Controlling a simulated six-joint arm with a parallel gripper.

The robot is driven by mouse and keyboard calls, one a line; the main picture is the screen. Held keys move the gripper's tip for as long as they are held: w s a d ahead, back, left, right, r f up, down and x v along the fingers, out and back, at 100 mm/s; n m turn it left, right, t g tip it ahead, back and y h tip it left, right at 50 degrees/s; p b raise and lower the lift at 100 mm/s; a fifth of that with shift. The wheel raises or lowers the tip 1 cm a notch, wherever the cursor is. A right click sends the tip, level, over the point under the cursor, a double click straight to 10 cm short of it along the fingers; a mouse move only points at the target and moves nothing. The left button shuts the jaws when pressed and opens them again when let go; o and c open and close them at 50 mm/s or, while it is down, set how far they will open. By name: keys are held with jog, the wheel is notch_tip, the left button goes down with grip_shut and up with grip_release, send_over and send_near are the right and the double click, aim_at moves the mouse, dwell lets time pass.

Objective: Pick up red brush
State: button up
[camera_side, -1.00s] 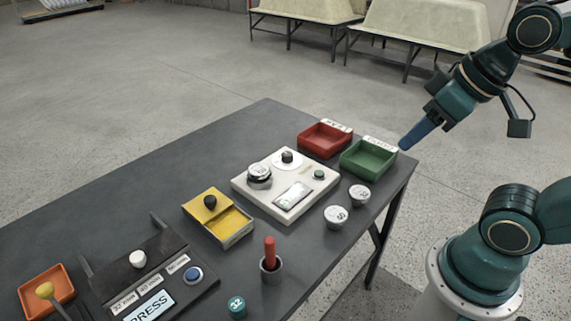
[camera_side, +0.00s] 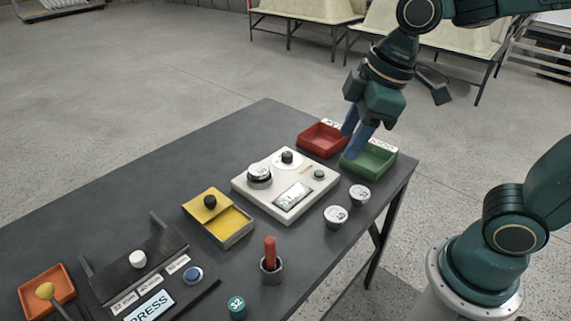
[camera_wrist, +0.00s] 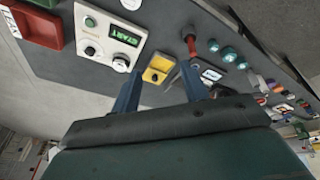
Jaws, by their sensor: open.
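The red brush (camera_side: 270,253) stands upright in a small grey hexagonal holder (camera_side: 271,271) near the front edge of the table. Only its red upper part shows; its lower end is hidden in the holder. In the wrist view a red upright thing, likely the brush (camera_wrist: 191,46), shows above the fingers. My gripper (camera_side: 355,143) has blue fingers, is open and empty, and hangs above the red and green trays, up and to the right of the brush. In the wrist view its two fingers (camera_wrist: 160,92) stand apart with nothing between them.
A red tray (camera_side: 311,146) and a green tray (camera_side: 383,172) lie below my gripper. A white panel (camera_side: 258,198), a yellow box (camera_side: 236,236) and two small round pots (camera_side: 336,216) stand between them and the brush. A teal cap (camera_side: 237,308) is near the holder.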

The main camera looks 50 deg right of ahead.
jog(key=w+a+f+n+g, duration=0.2)
jog(key=w+a+f+n, duration=0.2)
jog(key=a+n, duration=0.15)
jog(key=n+g, duration=0.1)
jog(key=n, duration=0.3)
send_over(270, 240)
jog(key=d, duration=0.1)
notch_tip(270, 240, down, 5)
jog(key=shift+w+d+r, duration=0.1)
jog(key=shift+a+f, duration=0.15)
jog(key=shift+f, duration=1.3)
jog(key=shift+a+f, duration=0.2)
jog(key=shift+f, duration=1.25)
jog(key=shift+a+f, duration=0.15)
jog(key=shift+f, duration=1.3)
jog(key=shift+a+f, duration=0.15)
jog(key=shift+f, duration=1.15)
jog(key=shift+a+f, duration=0.1)
jog(key=shift+f, duration=1.15)
grip_shut()
